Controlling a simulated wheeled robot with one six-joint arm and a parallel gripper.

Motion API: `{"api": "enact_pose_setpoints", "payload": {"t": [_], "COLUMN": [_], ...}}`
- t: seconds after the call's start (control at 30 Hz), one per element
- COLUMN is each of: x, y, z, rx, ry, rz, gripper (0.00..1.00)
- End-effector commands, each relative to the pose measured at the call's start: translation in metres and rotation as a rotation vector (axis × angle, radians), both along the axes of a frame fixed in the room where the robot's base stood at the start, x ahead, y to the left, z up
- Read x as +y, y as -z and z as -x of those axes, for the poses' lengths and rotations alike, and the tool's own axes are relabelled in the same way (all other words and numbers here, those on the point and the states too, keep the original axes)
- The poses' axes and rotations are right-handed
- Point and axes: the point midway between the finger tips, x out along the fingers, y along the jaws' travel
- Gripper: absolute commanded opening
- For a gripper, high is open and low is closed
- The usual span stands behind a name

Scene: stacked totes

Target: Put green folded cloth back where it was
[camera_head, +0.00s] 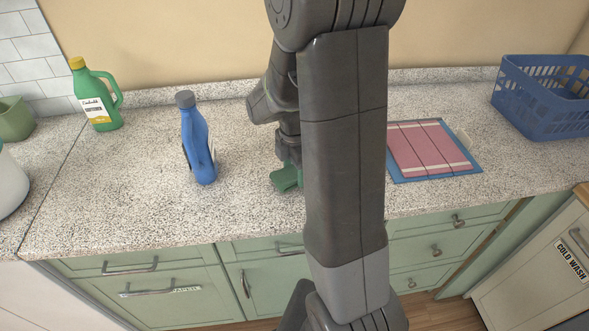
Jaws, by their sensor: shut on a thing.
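My gripper (287,160) is above the counter near the middle of the picture, partly hidden behind my own arm. It is shut on the green folded cloth (285,179), and only a small left part of the cloth shows. The rest of the cloth is hidden by my arm. I cannot tell whether the cloth touches the counter or hangs just above it.
A blue bottle (197,145) stands left of the cloth. A green jug (95,100) with a yellow cap is at the back left. A pink striped cloth (428,150) lies on a blue mat (463,137) at right, with a blue basket (540,110) beyond. Speckled counter (110,190) is clear at left.

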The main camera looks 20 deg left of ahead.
Motion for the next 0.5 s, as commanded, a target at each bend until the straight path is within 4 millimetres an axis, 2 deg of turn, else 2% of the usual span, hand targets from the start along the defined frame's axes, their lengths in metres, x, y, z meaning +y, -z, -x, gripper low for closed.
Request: {"api": "enact_pose_setpoints", "payload": {"t": [0.43, 0.47, 0.5], "x": [0.0001, 0.0001, 0.0001], "y": [0.0105, 0.0103, 0.0093], "z": [-0.0001, -0.0001, -0.0001], "rx": [-0.001, -0.001, -0.001], "ry": [0.0, 0.0, 0.0], "rz": [-0.001, -0.001, -0.001], "gripper": [0.36, 0.59, 0.67]}}
